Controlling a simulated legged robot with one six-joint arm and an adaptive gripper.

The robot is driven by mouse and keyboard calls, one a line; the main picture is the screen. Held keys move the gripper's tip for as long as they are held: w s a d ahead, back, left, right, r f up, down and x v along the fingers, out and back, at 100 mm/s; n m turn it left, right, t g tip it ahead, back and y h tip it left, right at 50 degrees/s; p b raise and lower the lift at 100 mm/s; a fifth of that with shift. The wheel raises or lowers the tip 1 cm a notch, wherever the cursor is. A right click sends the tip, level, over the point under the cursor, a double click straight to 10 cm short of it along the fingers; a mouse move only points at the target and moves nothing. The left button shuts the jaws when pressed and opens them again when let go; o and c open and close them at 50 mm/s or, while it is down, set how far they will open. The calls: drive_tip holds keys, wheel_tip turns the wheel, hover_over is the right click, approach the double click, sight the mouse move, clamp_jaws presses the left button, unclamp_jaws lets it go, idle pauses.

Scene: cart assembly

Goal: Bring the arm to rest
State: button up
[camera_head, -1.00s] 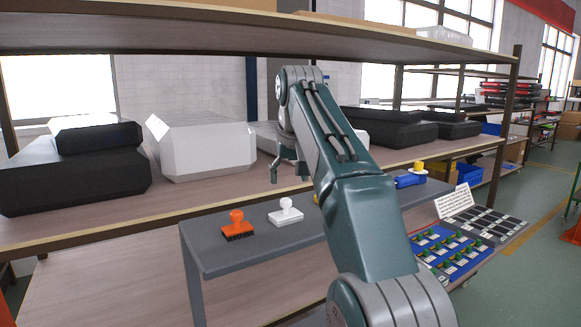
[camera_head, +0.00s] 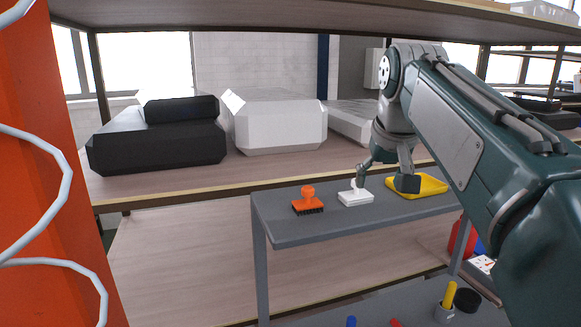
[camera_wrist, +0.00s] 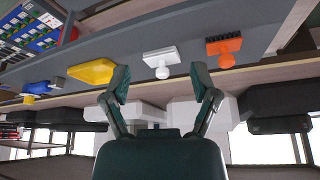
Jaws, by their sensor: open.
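My gripper (camera_head: 384,181) is open and empty above the grey table (camera_head: 300,233) in the head view. Its two fingers also show spread apart in the wrist view (camera_wrist: 160,85). In the head view the fingers overlap the white stamp-like piece (camera_head: 354,197) and the yellow tray (camera_head: 428,184); I cannot tell how far above them they are. The wrist view shows clear space between the fingers, with the white piece (camera_wrist: 160,57) beyond them. My arm reaches in from the right side of the head view, bent at the elbow.
An orange brush-like piece (camera_head: 308,203) stands on the table at left. Black boxes (camera_head: 160,140) and a white box (camera_head: 272,125) sit on the shelf (camera_head: 130,190) behind. An orange panel (camera_head: 45,150) stands close at left. An upper shelf board (camera_head: 300,17) runs overhead.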

drive_tip(key=s+f, duration=2.2)
drive_tip(key=f, duration=0.1)
drive_tip(key=shift+f+t, duration=0.2)
drive_tip(key=shift+t, duration=0.1)
